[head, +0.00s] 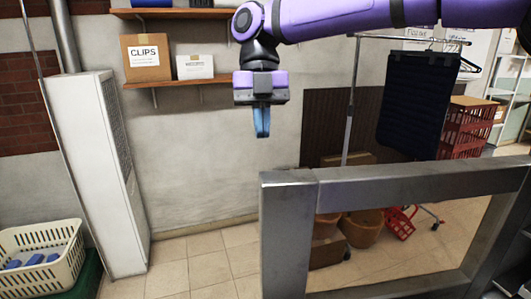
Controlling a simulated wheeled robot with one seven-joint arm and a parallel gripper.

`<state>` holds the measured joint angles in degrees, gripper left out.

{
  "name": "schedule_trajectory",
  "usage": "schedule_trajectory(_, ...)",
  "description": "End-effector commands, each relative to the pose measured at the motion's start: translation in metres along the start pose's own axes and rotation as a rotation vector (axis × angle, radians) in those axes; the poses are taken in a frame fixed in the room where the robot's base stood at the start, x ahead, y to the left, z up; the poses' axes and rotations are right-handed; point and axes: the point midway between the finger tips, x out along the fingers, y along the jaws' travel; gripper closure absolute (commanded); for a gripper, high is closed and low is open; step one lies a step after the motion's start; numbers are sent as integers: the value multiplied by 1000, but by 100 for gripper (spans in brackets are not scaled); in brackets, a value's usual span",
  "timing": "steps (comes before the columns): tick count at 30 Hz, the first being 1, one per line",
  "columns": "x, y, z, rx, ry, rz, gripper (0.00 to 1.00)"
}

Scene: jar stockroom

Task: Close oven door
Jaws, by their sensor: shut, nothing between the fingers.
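My gripper (262,135) hangs fingers-down at the upper middle of the head view, shut and empty. Its blue fingertips are close together, and it appears apart from everything around it. A grey metal frame (400,185) fills the lower right, with a thick upright bar at its left and a wide bar along its top. The floor and objects behind show through its middle. It may be the oven door, but I cannot tell. My gripper is above and slightly left of the frame's upper left corner in the picture. No oven body can be made out.
A tall white cabinet (105,170) and a cream basket (42,257) stand at the left. Boxes, one marked CLIPS (147,72), sit on a wall shelf. A rack with dark cloth (417,100) and red crates (466,130) stand behind the frame. Tiled floor (205,265) is clear at lower middle.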

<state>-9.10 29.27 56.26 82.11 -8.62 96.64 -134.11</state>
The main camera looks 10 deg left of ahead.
Motion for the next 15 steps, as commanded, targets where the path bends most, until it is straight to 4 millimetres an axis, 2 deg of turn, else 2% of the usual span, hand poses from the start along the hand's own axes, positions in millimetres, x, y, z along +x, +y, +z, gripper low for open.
schedule_trajectory(3,24,-1,0,2,3,-2,100)
schedule_trajectory(6,37,0,-5,1,-1,-1,100)
schedule_trajectory(10,43,-1,-22,2,-2,-1,100)
schedule_trajectory(15,48,0,-34,2,-1,-1,100)
